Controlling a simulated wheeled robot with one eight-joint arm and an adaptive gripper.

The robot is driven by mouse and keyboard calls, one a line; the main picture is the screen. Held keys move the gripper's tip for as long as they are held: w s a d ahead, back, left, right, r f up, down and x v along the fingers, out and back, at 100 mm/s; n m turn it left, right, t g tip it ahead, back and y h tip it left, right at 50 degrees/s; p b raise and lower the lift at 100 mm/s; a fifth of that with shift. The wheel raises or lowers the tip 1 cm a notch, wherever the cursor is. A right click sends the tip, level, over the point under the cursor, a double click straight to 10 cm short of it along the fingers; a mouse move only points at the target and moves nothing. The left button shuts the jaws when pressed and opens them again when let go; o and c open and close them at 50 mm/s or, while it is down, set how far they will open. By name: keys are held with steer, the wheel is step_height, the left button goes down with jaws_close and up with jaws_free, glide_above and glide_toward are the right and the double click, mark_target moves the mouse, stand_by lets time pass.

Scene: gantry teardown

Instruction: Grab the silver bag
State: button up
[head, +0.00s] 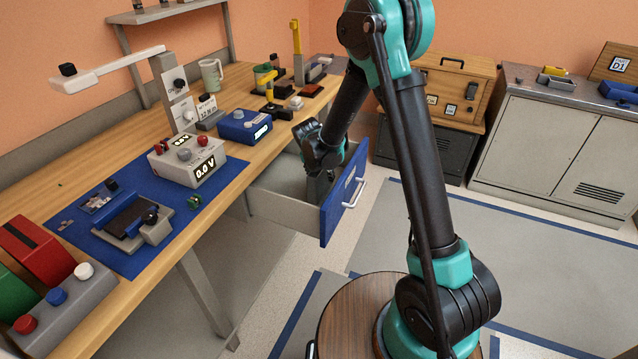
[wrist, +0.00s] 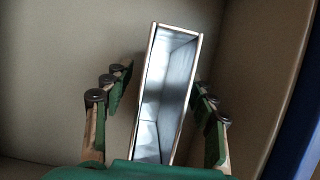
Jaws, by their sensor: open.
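The silver bag (wrist: 168,85) is upright in the wrist view, with a shiny silver inside and a thin copper-coloured rim. It lies inside the open drawer (head: 327,222) with the blue front. My gripper (wrist: 160,88) is open, with its fingers on the left and right sides of the bag. A gap shows between the left fingers and the bag; the right fingers are closer to its side, and I cannot tell whether they touch. In the head view my gripper reaches down into the drawer, and the bag is hidden there by the drawer and my arm.
The drawer's beige walls and blue front surround my gripper. The wooden workbench (head: 150,275) above it carries a voltage meter (head: 187,160), a blue box (head: 244,126) and several tools. A grey cabinet (head: 545,150) stands at the right. Floor in front of the drawer is clear.

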steer(key=shift+f, duration=0.1)
steer(key=shift+c, duration=0.3)
steer(key=c, duration=1.2)
